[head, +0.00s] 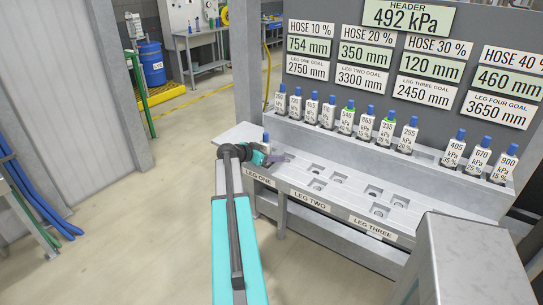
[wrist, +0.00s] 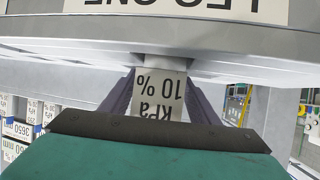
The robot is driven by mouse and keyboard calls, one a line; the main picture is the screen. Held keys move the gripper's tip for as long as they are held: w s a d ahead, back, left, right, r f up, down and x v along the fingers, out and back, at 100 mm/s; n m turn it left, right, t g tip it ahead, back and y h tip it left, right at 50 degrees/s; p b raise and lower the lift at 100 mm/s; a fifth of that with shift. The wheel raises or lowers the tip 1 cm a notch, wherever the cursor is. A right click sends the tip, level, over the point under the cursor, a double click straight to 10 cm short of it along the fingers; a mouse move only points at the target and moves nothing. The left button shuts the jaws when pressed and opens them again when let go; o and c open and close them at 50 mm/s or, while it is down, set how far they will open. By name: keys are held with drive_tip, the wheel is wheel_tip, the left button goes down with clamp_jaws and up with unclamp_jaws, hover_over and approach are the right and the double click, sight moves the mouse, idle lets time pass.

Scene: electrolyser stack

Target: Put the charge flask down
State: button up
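A white flask with a blue cap (head: 266,144) stands upright at the leg one end of the bench. In the wrist view, which is upside down, its label (wrist: 160,95) reads kPa and 10 %; the pressure figure is hidden behind my gripper. My gripper (head: 274,157) has its two grey fingers on either side of this flask and appears shut on it. The flask's lower end meets the bench edge by the LEG ONE plate (wrist: 190,6) in the wrist view. I cannot tell whether its base rests in a socket.
The leg two plate (head: 312,199) and leg three plate (head: 373,229) run along the bench front, with empty sockets (head: 317,184) behind. Several labelled flasks (head: 345,118) stand on the rear shelf. A grey metal block (head: 470,255) fills the lower right. Open floor (head: 140,235) lies left.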

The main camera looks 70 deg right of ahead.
drive_tip(key=shift+a+r, duration=0.1)
drive_tip(key=shift+r, duration=0.05)
drive_tip(key=b+v, duration=0.3)
drive_tip(key=v, duration=0.9)
idle(0.7)
drive_tip(key=w+a+f+n+t+y, duration=0.2)
drive_tip(key=w+a+f+n, duration=0.4)
drive_tip(key=a+f, duration=0.65)
drive_tip(key=w+a+f+n+t+y, duration=0.1)
drive_tip(key=w+a+f+n+y, duration=0.15)
drive_tip(key=w+a+f, duration=0.75)
drive_tip(key=s+a+f+n+y, duration=0.35)
drive_tip(key=a+f+n, duration=0.25)
drive_tip(key=a+f, duration=1.25)
drive_tip(key=s+a+f+n+g+y, duration=0.1)
drive_tip(key=s+a+f+n, duration=0.2)
drive_tip(key=s+a, duration=0.3)
drive_tip(key=s+a+f+n+g+y, duration=0.1)
drive_tip(key=s+a+f, duration=0.3)
drive_tip(key=a, duration=0.9)
drive_tip(key=s+a+f+n+g+y, duration=0.1)
drive_tip(key=s+a+f+n, duration=0.2)
drive_tip(key=s+a, duration=0.5)
drive_tip(key=shift+a+f+n+y, duration=0.25)
drive_tip(key=shift+a+n+y, duration=0.05)
drive_tip(key=shift+a+n, duration=0.6)
